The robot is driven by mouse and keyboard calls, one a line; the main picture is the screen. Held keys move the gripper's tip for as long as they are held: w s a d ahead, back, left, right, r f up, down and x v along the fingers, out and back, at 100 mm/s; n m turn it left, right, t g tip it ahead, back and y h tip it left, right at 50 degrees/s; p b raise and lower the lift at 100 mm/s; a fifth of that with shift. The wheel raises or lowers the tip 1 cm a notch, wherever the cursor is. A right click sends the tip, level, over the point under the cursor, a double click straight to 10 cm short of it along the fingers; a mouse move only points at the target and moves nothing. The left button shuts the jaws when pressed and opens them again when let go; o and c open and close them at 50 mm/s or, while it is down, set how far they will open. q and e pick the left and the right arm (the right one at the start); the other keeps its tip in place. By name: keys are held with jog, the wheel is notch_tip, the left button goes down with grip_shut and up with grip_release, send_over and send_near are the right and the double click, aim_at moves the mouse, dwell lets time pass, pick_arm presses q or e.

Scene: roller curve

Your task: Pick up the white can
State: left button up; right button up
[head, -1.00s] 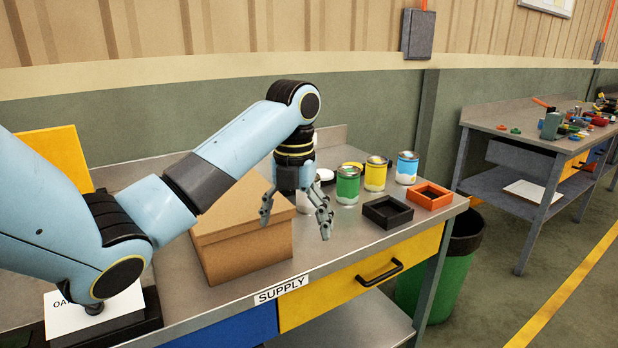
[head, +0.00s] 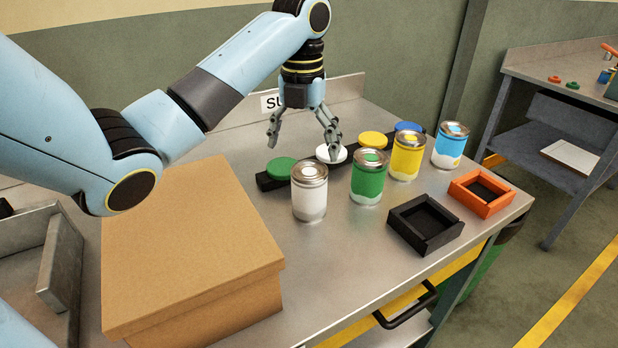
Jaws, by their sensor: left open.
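The white can (head: 309,194) stands upright on the metal table, at the left end of a row of cans. It has a silver lid with a pale centre, and nothing covers it. My left gripper (head: 304,153) hangs fingers-down, open and empty. In the picture it shows above and behind the white can, apart from it. One fingertip overlaps a white disc (head: 331,154); I cannot tell whether they touch. My right gripper is not in view.
Green (head: 369,180), yellow (head: 407,159) and blue (head: 450,147) cans stand to the right. A black tray (head: 425,245) and an orange tray (head: 502,207) lie in front. A cardboard box (head: 195,245) fills the left. Coloured discs, including a green one (head: 282,167), sit behind.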

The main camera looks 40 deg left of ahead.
aim_at(306, 170)
pick_arm(q)
jog(key=f+b, duration=0.1)
jog(key=f, duration=0.1)
jog(key=d+f+b, duration=0.1)
jog(key=f+b, duration=0.1)
jog(key=shift+s+f, duration=0.1)
jog(key=shift+s, duration=0.05)
jog(key=f, duration=0.5)
jog(key=shift+w+d+p, duration=0.2)
jog(key=shift+w+p, duration=0.1)
jog(key=shift+a+f, duration=0.15)
jog(key=shift+f, duration=0.3)
jog(key=shift+c, duration=0.3)
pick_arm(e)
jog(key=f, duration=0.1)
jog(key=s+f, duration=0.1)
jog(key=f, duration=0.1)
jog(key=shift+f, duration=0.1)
pick_arm(q)
jog(key=shift+c, duration=1.1)
jog(key=c, duration=1)
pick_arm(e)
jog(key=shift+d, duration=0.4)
